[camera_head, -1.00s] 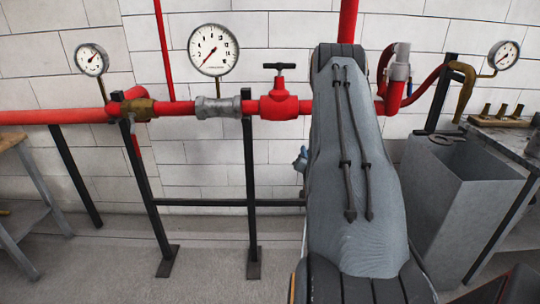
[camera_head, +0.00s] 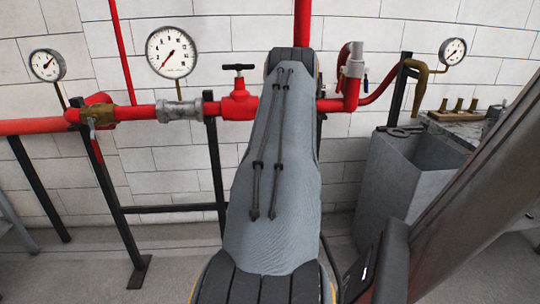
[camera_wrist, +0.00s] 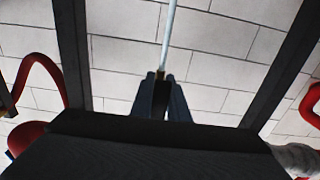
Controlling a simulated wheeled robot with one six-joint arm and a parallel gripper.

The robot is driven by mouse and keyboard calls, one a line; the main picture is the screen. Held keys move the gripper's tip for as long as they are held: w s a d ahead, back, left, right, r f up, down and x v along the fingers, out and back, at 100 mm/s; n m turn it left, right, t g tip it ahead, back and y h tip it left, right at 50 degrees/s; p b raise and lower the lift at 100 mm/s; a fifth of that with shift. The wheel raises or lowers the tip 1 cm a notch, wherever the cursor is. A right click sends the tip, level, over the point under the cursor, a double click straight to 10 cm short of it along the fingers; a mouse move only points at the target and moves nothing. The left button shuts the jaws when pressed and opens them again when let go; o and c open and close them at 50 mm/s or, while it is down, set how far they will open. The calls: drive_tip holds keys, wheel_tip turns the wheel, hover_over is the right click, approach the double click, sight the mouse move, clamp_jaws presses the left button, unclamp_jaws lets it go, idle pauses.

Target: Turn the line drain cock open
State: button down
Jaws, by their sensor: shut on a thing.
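In the wrist view my gripper (camera_wrist: 161,98) has its two dark blue fingers closed together around a small dark and brownish part. A thin pale rod or tube (camera_wrist: 169,35) runs up the picture from the fingertips. I cannot tell which way the cock is turned. In the head view my grey-sleeved arm covers the gripper and the cock.
A red pipe (camera_head: 138,113) runs along the white block wall, with gauges, a grey coupling (camera_head: 180,111) and a red valve with a black T-handle (camera_head: 239,100). Black posts (camera_head: 216,165) stand below it. A grey bin (camera_head: 388,185) stands right of my arm.

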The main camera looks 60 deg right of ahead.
drive_tip(key=shift+d+r, duration=0.1)
drive_tip(key=c, duration=1.7)
unclamp_jaws()
drive_tip(key=b+v, duration=0.1)
drive_tip(key=v, duration=0.7)
drive_tip(key=shift+d, duration=0.1)
